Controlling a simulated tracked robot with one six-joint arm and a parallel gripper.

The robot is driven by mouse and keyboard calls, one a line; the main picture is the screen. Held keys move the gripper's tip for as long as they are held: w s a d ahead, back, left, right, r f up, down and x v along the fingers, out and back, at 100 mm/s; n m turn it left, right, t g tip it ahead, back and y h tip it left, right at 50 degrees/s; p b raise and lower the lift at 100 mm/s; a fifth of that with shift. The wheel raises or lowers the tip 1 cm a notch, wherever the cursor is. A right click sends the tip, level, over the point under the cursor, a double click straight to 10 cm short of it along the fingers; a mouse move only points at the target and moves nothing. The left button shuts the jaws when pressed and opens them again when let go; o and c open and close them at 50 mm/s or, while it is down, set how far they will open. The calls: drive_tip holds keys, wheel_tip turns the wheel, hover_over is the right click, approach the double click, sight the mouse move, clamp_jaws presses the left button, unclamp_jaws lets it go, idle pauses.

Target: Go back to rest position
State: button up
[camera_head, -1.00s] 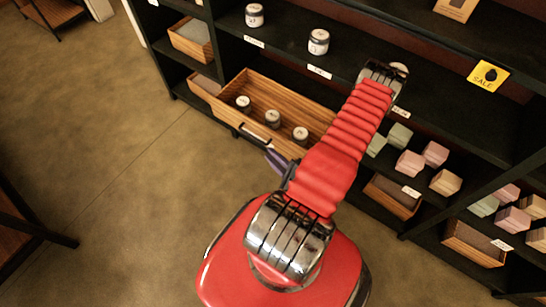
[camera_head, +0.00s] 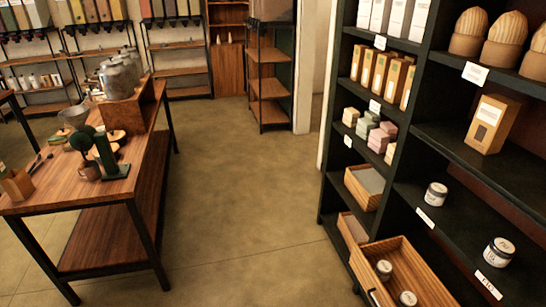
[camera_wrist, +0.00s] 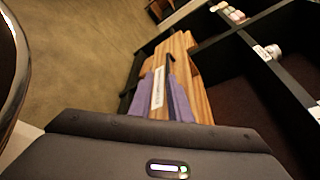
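In the head view the same kind of wooden drawer (camera_head: 425,275) stands pulled out at the bottom right, with jars (camera_head: 384,269) inside. My arm and gripper are not in the head view.
A black shelf unit (camera_head: 414,100) fills the right side, with jars (camera_head: 437,194) and boxes on it. A wooden table (camera_head: 120,185) with a green machine (camera_head: 108,152) stands on the left. The floor (camera_head: 245,180) between them is clear.

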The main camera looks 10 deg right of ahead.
drive_tip(key=s+a+r+n+g+y, duration=0.2)
drive_tip(key=a+r+n+g+y, duration=0.85)
drive_tip(key=a+r+y, duration=0.5)
drive_tip(key=w+a+r+n+g+h, duration=0.1)
drive_tip(key=w+r+n+g+h, duration=0.1)
drive_tip(key=r+n+h, duration=0.65)
drive_tip(key=w+r+n+g+h, duration=0.25)
drive_tip(key=r+n, duration=0.25)
drive_tip(key=r, duration=0.6)
drive_tip(key=a+r+n+t+h, duration=0.1)
drive_tip(key=a+r+n+t, duration=0.4)
drive_tip(key=a+r, duration=0.5)
drive_tip(key=shift+w+a+r+t, duration=0.15)
drive_tip(key=shift+a+r+t, duration=0.15)
drive_tip(key=shift+r, duration=0.55)
